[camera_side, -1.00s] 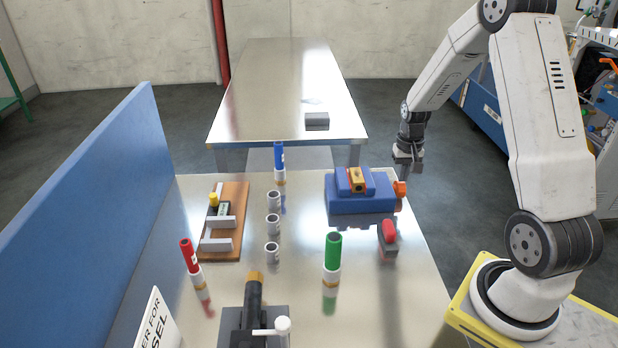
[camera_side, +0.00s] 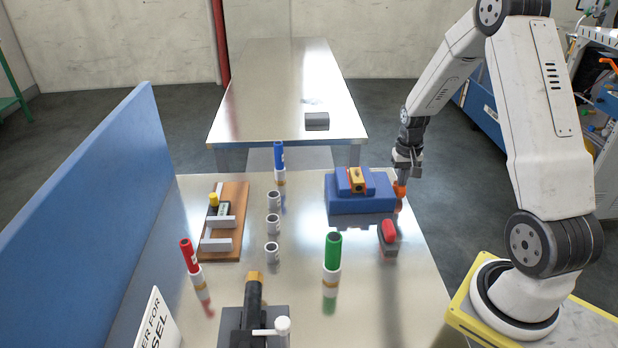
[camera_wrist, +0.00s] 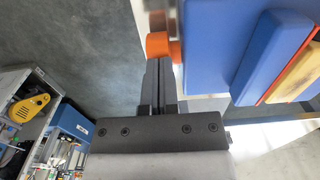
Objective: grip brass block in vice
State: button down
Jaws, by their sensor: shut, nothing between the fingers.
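The blue vice (camera_side: 360,199) stands at the back right of the near table. The brass block (camera_side: 356,181) sits between its jaws at the top; I cannot tell how tightly. It also shows in the wrist view (camera_wrist: 298,76) at the right edge, beside the blue jaw (camera_wrist: 268,56). An orange handle end (camera_side: 400,189) sticks out on the vice's right side. My gripper (camera_side: 402,181) is shut and empty, with its fingertips at the orange handle. In the wrist view the shut fingers (camera_wrist: 161,82) reach the orange handle (camera_wrist: 158,45); I cannot tell whether they touch.
A red-topped grey block (camera_side: 389,238) lies in front of the vice. A green cylinder (camera_side: 332,252) stands further left. A blue cylinder (camera_side: 279,158) stands left of the vice. A second table (camera_side: 275,95) lies behind.

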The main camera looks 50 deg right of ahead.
jog(key=shift+w+d+f, duration=0.2)
jog(key=shift+w+d, duration=0.4)
jog(key=shift+d, duration=0.05)
dwell(2.3)
jog(key=shift+w+d, duration=0.2)
jog(key=shift+w, duration=0.05)
dwell(0.5)
jog(key=shift+r, duration=0.25)
jog(key=shift+d+r, duration=0.1)
jog(key=shift+r, duration=1.1)
jog(key=shift+s+a, duration=0.85)
jog(key=shift+a, duration=0.1)
jog(key=shift+f, duration=1.2)
dwell(0.7)
